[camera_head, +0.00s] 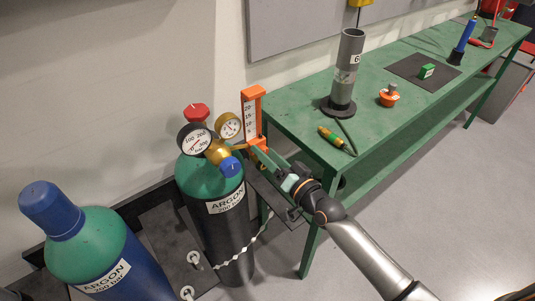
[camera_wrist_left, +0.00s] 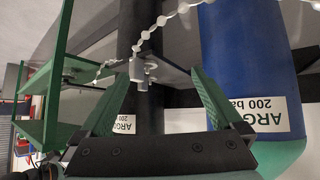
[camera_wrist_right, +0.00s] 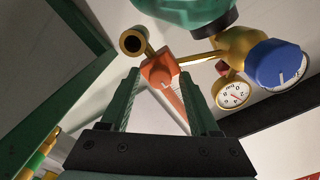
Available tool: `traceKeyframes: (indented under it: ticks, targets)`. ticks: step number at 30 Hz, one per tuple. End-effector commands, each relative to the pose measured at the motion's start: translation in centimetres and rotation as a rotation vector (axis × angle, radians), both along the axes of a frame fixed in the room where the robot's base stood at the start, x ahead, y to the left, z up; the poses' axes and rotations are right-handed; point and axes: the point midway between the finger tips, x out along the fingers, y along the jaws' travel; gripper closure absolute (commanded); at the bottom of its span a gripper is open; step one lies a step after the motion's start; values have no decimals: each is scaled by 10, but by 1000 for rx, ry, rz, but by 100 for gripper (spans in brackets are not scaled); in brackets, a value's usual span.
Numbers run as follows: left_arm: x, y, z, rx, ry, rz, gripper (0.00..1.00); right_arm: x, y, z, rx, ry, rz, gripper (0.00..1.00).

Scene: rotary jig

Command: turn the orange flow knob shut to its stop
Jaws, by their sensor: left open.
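In the head view my right gripper (camera_head: 266,157) reaches in from the right to the foot of the orange flowmeter (camera_head: 253,115) and hides most of the knob. My right gripper (camera_wrist_right: 160,76) is partly closed, with a finger against each side of the knob. The regulator has two round gauges (camera_head: 195,139) and a blue cap (camera_head: 230,166). My left gripper (camera_wrist_left: 160,75) is open and empty, facing the bottles; it is outside the head view.
The regulator sits on a green-topped argon bottle (camera_head: 225,225), held by a white chain (camera_head: 243,250). A blue argon bottle (camera_head: 95,255) stands left. The green bench (camera_head: 300,112) is close to my right arm and carries a grey tube (camera_head: 346,70) and a green-yellow tool (camera_head: 333,138).

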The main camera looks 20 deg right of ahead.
Motion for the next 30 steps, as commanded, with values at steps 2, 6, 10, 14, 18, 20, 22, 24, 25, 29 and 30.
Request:
traceKeyframes:
  ticks: [2,6,10,14,18,20,22,24,25,29,30]
  targets:
    - [0,0,0,0,0,0,0,0,0,0,0,0,0,36]
    - [0,0,0,0,0,0,0,0,0,0,-1,0,0,36]
    - [0,0,0,0,0,0,0,-4,-2,0,-2,-1,0,36]
    - [0,0,0,0,0,0,0,-19,-7,-1,-3,3,0,36]
    - [0,0,0,1,0,1,0,-44,-16,-2,-4,2,0,36]
    - [0,0,-1,1,0,1,0,-55,-20,-2,-4,3,1,36]
    - [0,0,-1,1,0,1,0,-68,-24,-2,-3,3,1,36]
    - [0,0,-2,0,0,1,0,-80,-29,-2,-4,2,0,36]
    - [0,0,-2,0,0,1,0,-85,-31,-2,-3,3,1,36]
    - [0,0,-3,0,1,1,0,-102,-37,-1,-3,1,0,36]
    - [0,0,-4,0,1,1,0,-106,-39,-2,-3,2,0,36]
